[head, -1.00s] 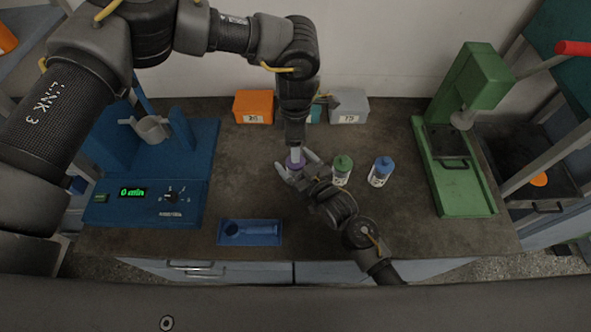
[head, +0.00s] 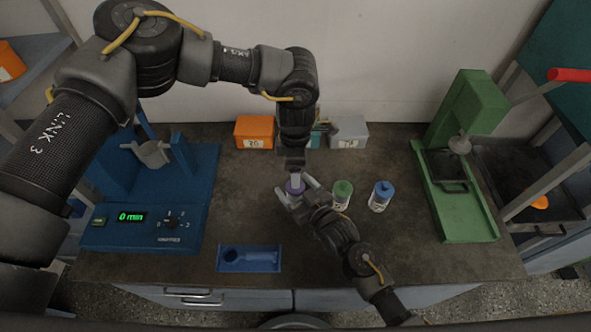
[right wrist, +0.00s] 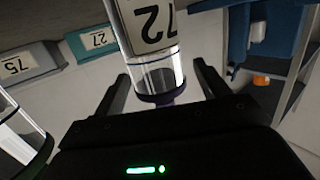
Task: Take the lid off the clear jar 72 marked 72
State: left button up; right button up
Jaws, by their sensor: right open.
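The clear jar 72 shows in the right wrist view (right wrist: 150,30) upside down in the picture, with its dark purple lid (right wrist: 165,98) at the lower end. In the head view the purple lid (head: 295,187) shows between the arms, and the jar body is mostly hidden. My right gripper (head: 298,191) is open, its two fingers on either side of the jar near the lid, with gaps visible in the wrist view. My left gripper (head: 295,179) comes down from above at the lid. Its fingers are too small and covered to tell whether they grip it.
A green-lidded jar (head: 342,194) stands close to the right of my right gripper, with a blue-lidded jar (head: 381,196) beyond. Orange (head: 254,132) and grey (head: 350,134) boxes stand behind. A blue shaker (head: 140,230) is left, a blue tray (head: 268,262) in front, a green press (head: 455,190) right.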

aim_at(295, 196)
pick_arm(q)
jog(key=shift+f+b, duration=0.95)
pick_arm(e)
jog(key=v, duration=0.9)
jog(key=shift+s+d+f, duration=0.1)
jog(key=shift+s+f, duration=0.05)
jog(key=shift+f, duration=0.05)
pick_arm(q)
jog(key=shift+f, duration=0.1)
pick_arm(e)
jog(key=shift+v, duration=0.75)
jog(key=shift+r, duration=0.1)
